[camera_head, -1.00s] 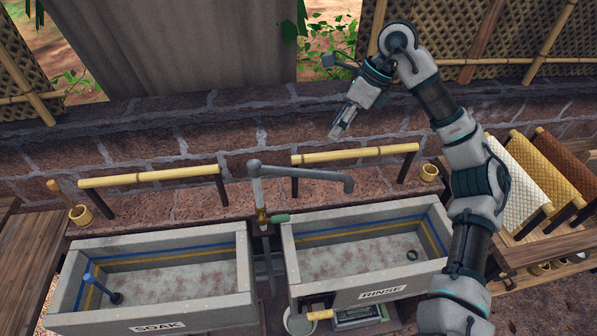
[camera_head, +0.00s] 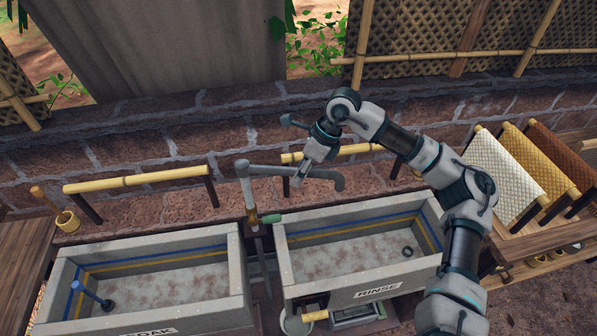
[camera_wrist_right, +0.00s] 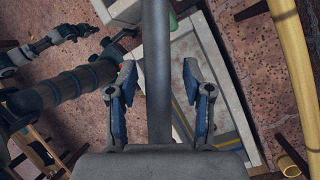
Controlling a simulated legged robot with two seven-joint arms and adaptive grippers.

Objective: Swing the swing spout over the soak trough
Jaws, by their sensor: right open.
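The grey swing spout (camera_head: 270,171) stands on its upright pipe between the two troughs and points right, over the rinse trough (camera_head: 350,250). The soak trough (camera_head: 155,262) is at the left, with no spout over it. My right gripper (camera_head: 298,181) is at the spout's horizontal pipe, around its middle. In the right wrist view the spout pipe (camera_wrist_right: 157,75) runs between the two open fingers of my right gripper (camera_wrist_right: 160,98), with a gap on each side. My left gripper is not in the head view.
A brass tap with a green handle (camera_head: 270,218) sits on the upright pipe. Bamboo rails (camera_head: 135,180) stand behind both troughs. Racks with draped sheets (camera_head: 507,170) stand at the right.

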